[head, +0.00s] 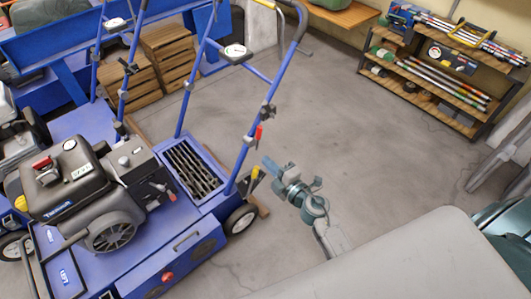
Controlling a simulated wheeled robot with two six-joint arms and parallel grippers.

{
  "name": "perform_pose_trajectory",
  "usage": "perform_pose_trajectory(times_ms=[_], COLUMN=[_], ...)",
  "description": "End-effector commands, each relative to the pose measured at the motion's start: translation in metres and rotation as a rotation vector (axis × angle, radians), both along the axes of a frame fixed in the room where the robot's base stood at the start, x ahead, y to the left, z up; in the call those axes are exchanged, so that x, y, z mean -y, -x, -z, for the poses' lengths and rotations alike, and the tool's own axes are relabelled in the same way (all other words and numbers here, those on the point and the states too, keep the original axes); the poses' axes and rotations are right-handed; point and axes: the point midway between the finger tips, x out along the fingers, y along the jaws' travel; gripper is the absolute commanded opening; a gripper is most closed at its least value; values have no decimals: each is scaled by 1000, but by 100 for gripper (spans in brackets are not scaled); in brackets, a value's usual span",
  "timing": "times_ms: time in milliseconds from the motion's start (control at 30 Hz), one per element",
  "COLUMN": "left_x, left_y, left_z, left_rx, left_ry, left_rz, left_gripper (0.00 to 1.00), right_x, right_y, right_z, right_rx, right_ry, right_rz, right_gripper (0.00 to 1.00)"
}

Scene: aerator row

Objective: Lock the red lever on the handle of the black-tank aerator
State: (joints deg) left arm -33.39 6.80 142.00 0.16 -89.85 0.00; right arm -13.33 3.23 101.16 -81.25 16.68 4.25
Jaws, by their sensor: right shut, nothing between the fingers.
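The black-tank aerator (70,180) stands at the lower left, with a blue deck and a black engine. Its blue tube handle (247,150) rises from the deck towards the upper right. A small red lever (258,132) hangs on the right-hand tube, just below a black clamp (267,110). Whether it is locked is too small to tell. My right gripper (268,163) is shut and empty, to the right of the tube and a little below the red lever, apparently apart from it. My left gripper is out of view.
A yellow-tipped lever (256,172) sits low by the tube, close to my right gripper. Another blue machine (82,122) stands behind at left. Wooden crates (165,55) are at the back. A tool shelf (435,75) stands at upper right. The floor (350,120) between is clear.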

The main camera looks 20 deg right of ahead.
Motion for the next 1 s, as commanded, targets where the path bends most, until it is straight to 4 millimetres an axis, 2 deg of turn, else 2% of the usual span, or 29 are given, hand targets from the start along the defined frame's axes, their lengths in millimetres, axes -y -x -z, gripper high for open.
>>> perform_pose_trajectory(times_ms=[433, 500, 700, 1000], left_x=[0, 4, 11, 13], left_y=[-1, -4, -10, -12], left_z=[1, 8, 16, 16], left_rx=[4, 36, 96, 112], left_ry=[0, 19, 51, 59], left_rz=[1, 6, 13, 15], left_gripper=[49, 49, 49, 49], right_x=[-28, -15, 3, 7], right_y=[-88, -93, -103, -105], right_z=[0, 6, 9, 8], right_rx=[2, 0, -1, -1], right_ry=[-3, 3, 0, -2], right_rz=[1, 0, 0, 0], right_gripper=[0, 0, 0, 0])
